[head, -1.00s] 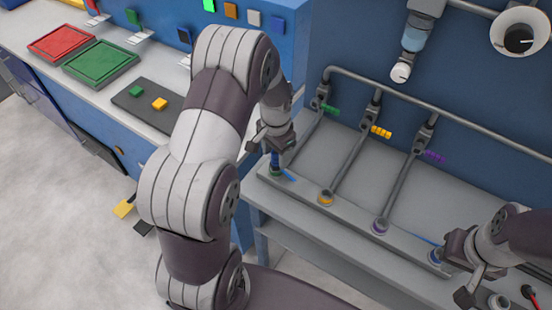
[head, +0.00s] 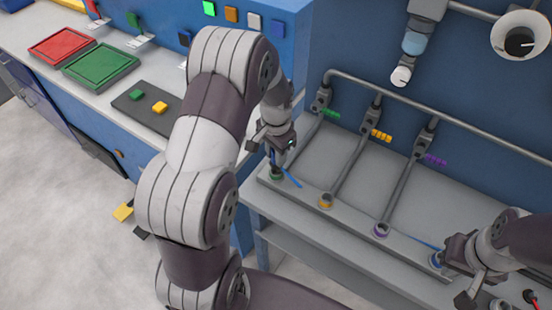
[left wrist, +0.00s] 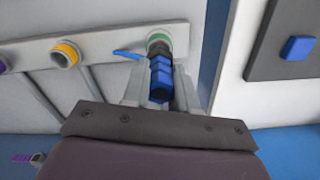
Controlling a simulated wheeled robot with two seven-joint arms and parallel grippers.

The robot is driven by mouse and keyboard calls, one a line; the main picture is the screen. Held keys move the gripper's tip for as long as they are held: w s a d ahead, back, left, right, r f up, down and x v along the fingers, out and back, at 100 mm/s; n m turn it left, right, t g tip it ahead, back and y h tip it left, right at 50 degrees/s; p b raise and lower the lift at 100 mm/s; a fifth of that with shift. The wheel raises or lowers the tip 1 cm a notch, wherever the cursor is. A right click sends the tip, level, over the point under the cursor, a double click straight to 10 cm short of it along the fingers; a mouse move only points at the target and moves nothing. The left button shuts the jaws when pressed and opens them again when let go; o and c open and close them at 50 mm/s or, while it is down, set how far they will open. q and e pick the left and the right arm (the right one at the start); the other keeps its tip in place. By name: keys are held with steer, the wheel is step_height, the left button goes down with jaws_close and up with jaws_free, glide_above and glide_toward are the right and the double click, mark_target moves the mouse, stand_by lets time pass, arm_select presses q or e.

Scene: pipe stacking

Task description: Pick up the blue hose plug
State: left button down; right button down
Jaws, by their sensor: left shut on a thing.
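The blue hose plug (left wrist: 160,78) is between the two fingers of my left gripper (left wrist: 160,92) in the left wrist view. Its dark end is at the green-ringed port (left wrist: 158,40); I cannot tell whether it is inside or just in front. In the head view my left gripper (head: 273,148) is above that port (head: 276,174), largely covering the plug. A thin blue strip (left wrist: 127,53) sticks out beside the port. My right gripper (head: 466,272) is at the lower right, near the blue-ringed port (head: 437,259); its fingers are unclear.
An orange-ringed port (head: 326,201) and a purple-ringed port (head: 381,230) lie along the same grey rail. Grey pipes run back from them. Red (head: 62,45) and green (head: 100,64) trays stand on the left counter. A blue cabinet wall is close beside my left gripper.

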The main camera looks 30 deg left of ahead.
arm_select(q)
steer(key=shift+r, duration=0.95)
steer(key=w+d+r, duration=0.6)
steer(key=w+d, duration=0.1)
steer(key=d, duration=0.2)
steer(key=shift+d+r, duration=0.2)
steer(key=shift+r, duration=0.2)
steer(key=shift+p, duration=0.3)
step_height(320, 180, up, 8)
steer(key=p, duration=0.8)
